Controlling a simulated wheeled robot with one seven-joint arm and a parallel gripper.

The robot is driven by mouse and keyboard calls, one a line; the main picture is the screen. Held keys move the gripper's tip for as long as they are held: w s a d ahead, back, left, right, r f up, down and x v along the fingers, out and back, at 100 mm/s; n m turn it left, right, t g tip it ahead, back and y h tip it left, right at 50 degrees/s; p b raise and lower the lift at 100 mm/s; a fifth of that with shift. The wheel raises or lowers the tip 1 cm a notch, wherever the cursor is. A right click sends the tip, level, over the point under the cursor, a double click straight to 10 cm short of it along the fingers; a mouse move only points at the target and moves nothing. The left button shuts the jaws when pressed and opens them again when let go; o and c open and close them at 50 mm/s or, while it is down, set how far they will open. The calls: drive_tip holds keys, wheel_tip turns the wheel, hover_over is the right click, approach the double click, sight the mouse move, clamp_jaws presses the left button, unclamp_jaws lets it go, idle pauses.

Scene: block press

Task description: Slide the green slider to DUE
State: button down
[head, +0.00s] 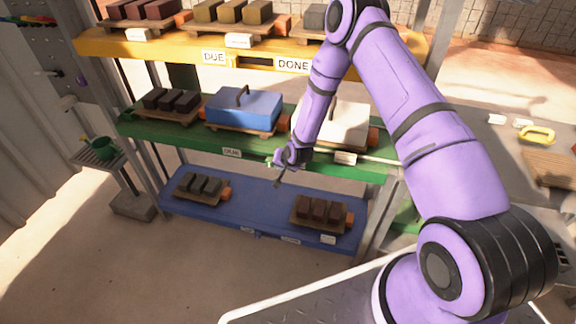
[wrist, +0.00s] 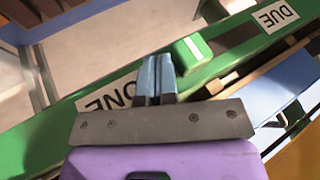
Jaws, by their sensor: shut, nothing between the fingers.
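The green slider (wrist: 194,50), a small block with a white stripe, sits on the green rail (wrist: 232,52) in the wrist view. It lies between the DONE label (wrist: 104,97), partly covered by my gripper, and the DUE label (wrist: 275,15). My gripper (wrist: 156,68) is shut and empty. Its fingertips are at the rail, just left of the slider, on its DONE side. I cannot tell whether they touch it. In the head view my gripper (head: 279,181) is at the front edge of the green middle shelf (head: 195,139); the slider is too small to make out surely there.
The yellow top shelf (head: 150,47) has its own DUE and DONE labels. A blue case (head: 243,108) and pallets of blocks stand on the green shelf. The blue bottom shelf (head: 262,205) holds two block pallets. Open floor lies in front at left.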

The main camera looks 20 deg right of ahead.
drive_tip(key=shift+w+a, duration=0.15)
drive_tip(key=shift+a, duration=0.05)
drive_tip(key=w+a, duration=0.2)
drive_tip(key=a, duration=0.1)
drive_tip(key=w+a, duration=0.2)
drive_tip(key=a, duration=0.1)
drive_tip(key=w+a, duration=0.2)
drive_tip(key=a, duration=0.1)
idle(0.3)
drive_tip(key=shift+d, duration=0.1)
